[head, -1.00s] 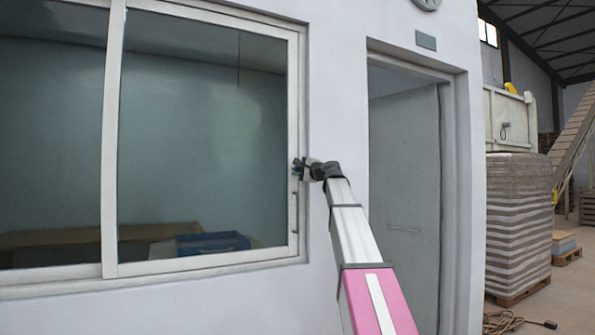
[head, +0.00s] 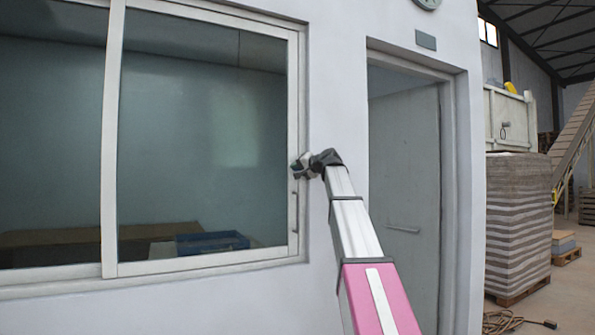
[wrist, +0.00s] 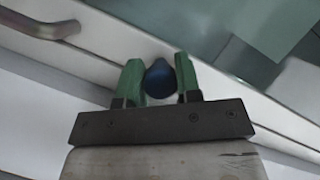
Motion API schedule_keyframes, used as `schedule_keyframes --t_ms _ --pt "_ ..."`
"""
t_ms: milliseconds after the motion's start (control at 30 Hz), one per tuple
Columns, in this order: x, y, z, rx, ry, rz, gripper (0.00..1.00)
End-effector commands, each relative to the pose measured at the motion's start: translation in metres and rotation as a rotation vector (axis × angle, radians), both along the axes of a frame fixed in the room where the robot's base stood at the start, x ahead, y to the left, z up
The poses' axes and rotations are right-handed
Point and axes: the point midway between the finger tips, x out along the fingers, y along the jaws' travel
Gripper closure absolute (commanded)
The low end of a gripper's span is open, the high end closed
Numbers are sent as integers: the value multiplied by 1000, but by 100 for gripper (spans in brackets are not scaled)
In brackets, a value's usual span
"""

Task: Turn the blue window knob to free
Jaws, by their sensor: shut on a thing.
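The dark blue window knob (wrist: 160,82) sits on the white window frame (wrist: 105,58) in the wrist view. The green fingers of my gripper (wrist: 160,84) stand on both sides of the knob and are shut on it. The frame runs at a slant across this view. In the head view my gripper (head: 299,168) is at the right upright of the sliding window (head: 294,110), above the grey pull handle (head: 294,212). The knob is hidden there by my gripper.
The pull handle (wrist: 45,25) also shows in the wrist view, at the upper left. A doorway with a grey door (head: 405,190) is to the right of the window. A blue tray (head: 212,243) shows behind the glass. Wrapped pallet stacks (head: 518,222) stand far right.

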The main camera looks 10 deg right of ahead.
Motion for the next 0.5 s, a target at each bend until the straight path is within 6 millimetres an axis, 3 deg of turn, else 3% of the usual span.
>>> schedule_keyframes --t_ms 500 --pt "1 -1 0 -45 -16 -2 92"
